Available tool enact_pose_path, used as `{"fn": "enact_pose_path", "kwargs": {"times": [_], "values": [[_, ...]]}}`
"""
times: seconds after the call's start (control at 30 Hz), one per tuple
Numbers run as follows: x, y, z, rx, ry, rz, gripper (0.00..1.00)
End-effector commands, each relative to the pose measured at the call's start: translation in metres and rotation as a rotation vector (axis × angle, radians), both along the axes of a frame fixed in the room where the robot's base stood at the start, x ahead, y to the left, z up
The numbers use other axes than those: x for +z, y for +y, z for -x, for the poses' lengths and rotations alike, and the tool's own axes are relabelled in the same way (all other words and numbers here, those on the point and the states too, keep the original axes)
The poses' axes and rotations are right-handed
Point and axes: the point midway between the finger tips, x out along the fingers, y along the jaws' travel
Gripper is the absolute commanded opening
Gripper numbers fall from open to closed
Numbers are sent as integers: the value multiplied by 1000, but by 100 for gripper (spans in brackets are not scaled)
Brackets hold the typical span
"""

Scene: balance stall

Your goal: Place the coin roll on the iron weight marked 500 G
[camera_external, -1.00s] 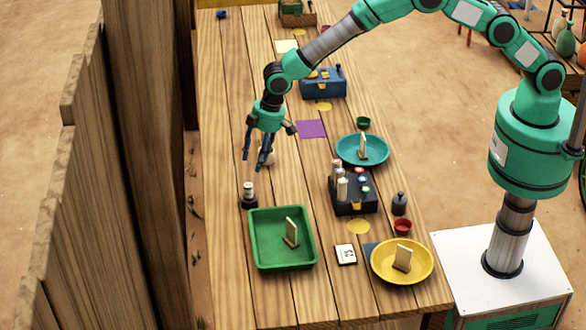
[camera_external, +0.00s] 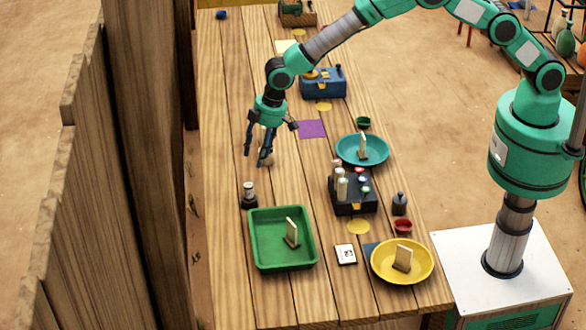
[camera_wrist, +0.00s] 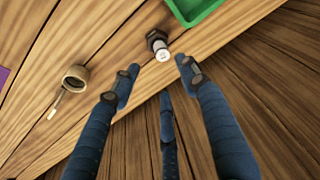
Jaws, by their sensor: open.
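A pale coin roll (camera_external: 249,188) stands upright on a dark iron weight (camera_external: 249,202), just left of the green tray's far corner. In the wrist view the roll (camera_wrist: 162,54) shows its round white end, and the dark weight (camera_wrist: 154,37) shows under and beside it. The weight's marking cannot be read. My gripper (camera_external: 257,155) is open and empty, beyond the roll and above the table. In the wrist view the fingertips (camera_wrist: 157,71) are spread wide, apart from the roll.
A tan ring with a tag (camera_wrist: 75,77) lies on the table near my gripper. A green tray (camera_external: 256,258) is nearby. A black case (camera_external: 354,208) holds several rolls. A teal dish (camera_external: 343,153), a yellow dish (camera_external: 380,273) and another dark weight (camera_external: 399,204) stand to the right.

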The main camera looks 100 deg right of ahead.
Motion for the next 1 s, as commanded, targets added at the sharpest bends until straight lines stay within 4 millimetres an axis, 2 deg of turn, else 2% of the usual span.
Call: {"fn": "enact_pose_path", "kwargs": {"times": [0.17,0.47,0.7,1.0], "values": [[47,-1,14,-3,-15,1,44],[145,-3,62,-9,-41,1,44],[218,-4,112,-13,-63,1,44],[293,-6,185,-20,-91,2,44]]}}
